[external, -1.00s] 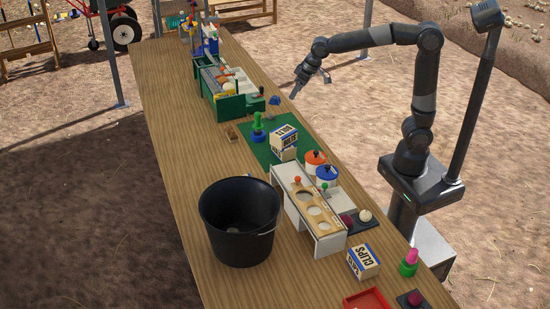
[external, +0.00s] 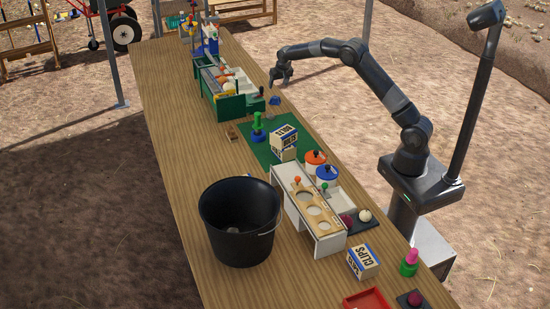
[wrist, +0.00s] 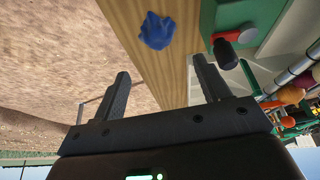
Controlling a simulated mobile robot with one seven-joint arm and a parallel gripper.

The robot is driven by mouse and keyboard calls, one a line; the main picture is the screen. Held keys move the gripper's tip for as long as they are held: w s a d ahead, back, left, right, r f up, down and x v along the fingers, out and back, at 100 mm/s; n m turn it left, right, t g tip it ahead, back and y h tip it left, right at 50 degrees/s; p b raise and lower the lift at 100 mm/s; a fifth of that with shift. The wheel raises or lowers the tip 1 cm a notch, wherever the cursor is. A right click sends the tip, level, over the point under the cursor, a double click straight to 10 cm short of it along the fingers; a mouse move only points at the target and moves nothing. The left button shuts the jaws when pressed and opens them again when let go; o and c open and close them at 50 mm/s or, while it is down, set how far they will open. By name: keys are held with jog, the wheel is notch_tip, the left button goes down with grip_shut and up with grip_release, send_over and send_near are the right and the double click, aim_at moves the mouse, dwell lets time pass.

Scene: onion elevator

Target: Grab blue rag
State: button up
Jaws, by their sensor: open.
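The blue rag (wrist: 157,31) is a small crumpled lump on the wooden table, near its edge. In the external view the rag (external: 275,100) lies beside the green machine's end. My gripper (external: 280,81) is above and beyond the rag, near the table's right edge, pointing down. In the wrist view my gripper (wrist: 163,83) has its two fingers wide apart with nothing between them. The rag shows past the fingertips, apart from them, toward the top of the picture.
The green sorting machine (external: 228,109) with a black-and-red knob (wrist: 226,50) stands close beside the rag. A green mat (external: 262,147) holds a box of bolts (external: 284,138) and a green-and-blue item. A black bucket (external: 238,225) stands on the near table. Open ground lies right of the table.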

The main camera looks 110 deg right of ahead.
jog(key=d+f, duration=0.1)
send_over(276, 98)
jog(key=a, duration=0.1)
jog(key=f, duration=0.4)
jog(key=shift+s+a+f, duration=0.1)
jog(key=shift+a+f, duration=0.1)
jog(key=shift+f, duration=0.1)
jog(key=shift+a+x, duration=0.15)
jog(key=shift+x, duration=1.2)
jog(key=shift+a+x, duration=0.15)
jog(key=shift+x, duration=1.15)
jog(key=shift+f, duration=0.1)
jog(key=shift+c, duration=0.4)
jog(key=c, duration=1)
